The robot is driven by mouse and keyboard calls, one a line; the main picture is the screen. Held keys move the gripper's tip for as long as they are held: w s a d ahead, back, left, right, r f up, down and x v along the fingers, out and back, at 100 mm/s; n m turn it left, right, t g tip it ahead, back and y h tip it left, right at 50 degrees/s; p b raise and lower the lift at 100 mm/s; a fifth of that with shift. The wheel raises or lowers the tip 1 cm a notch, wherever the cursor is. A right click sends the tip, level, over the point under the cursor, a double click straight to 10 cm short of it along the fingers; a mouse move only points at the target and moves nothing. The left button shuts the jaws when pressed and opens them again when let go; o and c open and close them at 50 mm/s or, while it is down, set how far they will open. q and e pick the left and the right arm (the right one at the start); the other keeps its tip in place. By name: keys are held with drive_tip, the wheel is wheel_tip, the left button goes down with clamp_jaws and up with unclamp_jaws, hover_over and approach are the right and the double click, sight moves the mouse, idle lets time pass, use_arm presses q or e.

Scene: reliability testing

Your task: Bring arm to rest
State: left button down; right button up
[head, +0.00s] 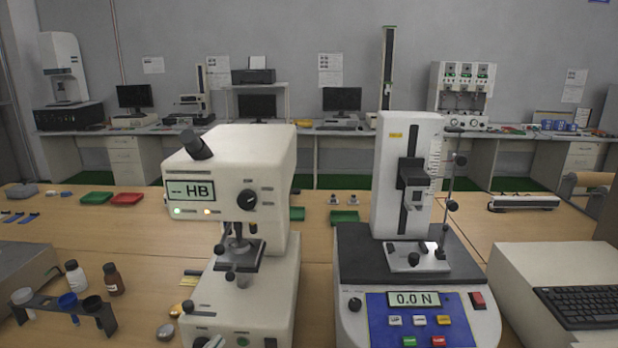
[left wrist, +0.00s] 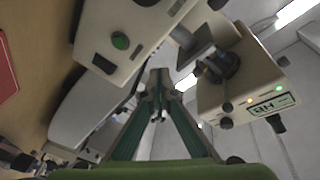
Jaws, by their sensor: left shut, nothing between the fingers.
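My left gripper (left wrist: 158,108) is in the left wrist view, its two green-sided fingers drawn together with nothing between them. It points towards the white hardness tester (left wrist: 248,90), whose HB display appears upside down there. I cannot tell whether the fingertips touch the machine. In the head view the same hardness tester (head: 235,165) stands left of centre on the table, and I cannot clearly make out the left gripper there. My right gripper and right arm are not in view.
A force tester (head: 410,265) reading 0.0 N stands right of the hardness tester. A bottle rack (head: 62,310), a brown bottle (head: 113,279) and a white bottle (head: 76,277) are at left. Red (head: 127,199) and green (head: 96,198) trays lie behind. A keyboard (head: 580,306) is at right.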

use_arm(q)
drive_tip(key=s+a+f+n+g+y, duration=0.1)
drive_tip(key=s+a+f+n+y, duration=0.1)
drive_tip(key=s+n, duration=0.1)
drive_tip(key=s+a+f+n+g+y, duration=0.2)
drive_tip(key=s+n+y, duration=0.1)
drive_tip(key=s, duration=0.1)
drive_tip(key=s+a+f+n+g+y, duration=0.2)
drive_tip(key=s+n+y, duration=0.1)
drive_tip(key=n, duration=0.1)
drive_tip(key=shift+s+a+f, duration=0.2)
drive_tip(key=shift+a+f, duration=0.05)
drive_tip(key=shift+f, duration=0.05)
drive_tip(key=s+d+f+n+g+h, duration=0.1)
drive_tip(key=s+d+f+g, duration=0.25)
drive_tip(key=s, duration=0.65)
drive_tip(key=s+d+f+g+h, duration=0.25)
drive_tip(key=s+g, duration=0.25)
drive_tip(key=s, duration=0.5)
wheel_tip(320, 180, down, 26)
drive_tip(key=s+d+g, duration=0.1)
drive_tip(key=s+g, duration=0.1)
drive_tip(key=s, duration=0.1)
drive_tip(key=s+a+f+y, duration=0.1)
drive_tip(key=s+a+f, duration=0.1)
drive_tip(key=s+f, duration=1.4)
drive_tip(key=shift+s+a+f+g, duration=0.15)
drive_tip(key=shift+s+a+g, duration=0.25)
drive_tip(key=shift+s, duration=0.1)
